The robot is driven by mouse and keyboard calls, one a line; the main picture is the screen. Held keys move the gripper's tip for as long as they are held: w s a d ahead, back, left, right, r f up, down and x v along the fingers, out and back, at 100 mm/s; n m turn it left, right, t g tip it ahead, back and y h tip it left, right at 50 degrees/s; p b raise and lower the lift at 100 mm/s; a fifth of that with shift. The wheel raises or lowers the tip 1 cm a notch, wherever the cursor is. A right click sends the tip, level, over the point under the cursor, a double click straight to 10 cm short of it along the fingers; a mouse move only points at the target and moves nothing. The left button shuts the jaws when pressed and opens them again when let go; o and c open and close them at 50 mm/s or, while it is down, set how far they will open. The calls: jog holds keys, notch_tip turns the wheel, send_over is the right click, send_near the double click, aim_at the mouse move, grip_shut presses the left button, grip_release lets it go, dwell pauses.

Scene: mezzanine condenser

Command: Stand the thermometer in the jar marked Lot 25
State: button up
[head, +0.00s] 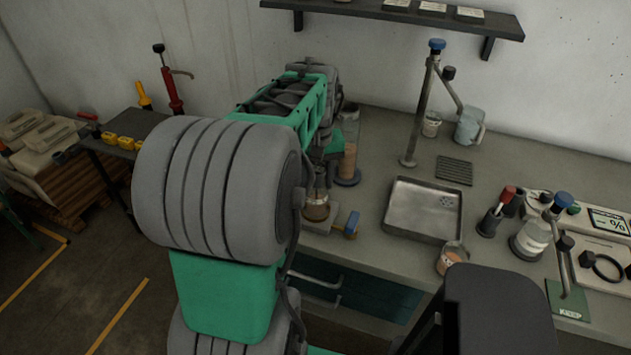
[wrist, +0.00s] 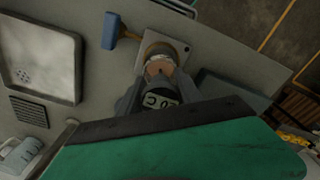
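The thermometer's dark round head (wrist: 160,99), with a pale face partly reading "20 C", sits between the fingers of my gripper (wrist: 158,88) in the wrist view. My gripper appears shut on it. Just beyond it is a glass jar (wrist: 157,50) with brown contents, also in the head view (head: 316,208). The jar stands upright on a pale square plate (wrist: 180,47). The thermometer's stem is hidden, so I cannot tell whether it is inside the jar. No lot number is readable on this jar. In the head view my arm hides the gripper and thermometer.
A blue-ended tool (head: 352,225) lies beside the jar. A tall cylinder (head: 350,150) stands behind it. A metal tray (head: 424,236), a small labelled jar (head: 450,259), a clamp stand (head: 409,160) and a jug (head: 468,126) are to the right. The bench around the tray is partly clear.

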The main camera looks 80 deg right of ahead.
aim_at(317, 170)
jog(key=shift+o, duration=0.6)
jog(key=shift+a+f+y, duration=0.15)
jog(key=shift+a+f, duration=0.05)
jog(key=shift+f, duration=0.3)
jog(key=shift+a+f+y, duration=0.15)
jog(key=shift+a+f, duration=0.05)
jog(key=shift+f, duration=0.3)
jog(key=shift+o, duration=0.4)
jog(key=r, duration=0.1)
jog(key=d+r, duration=0.1)
jog(key=shift+r, duration=0.35)
jog(key=r, duration=0.6)
jog(key=shift+a, duration=0.35)
jog(key=shift+r, duration=0.5)
jog(key=shift+d, duration=0.1)
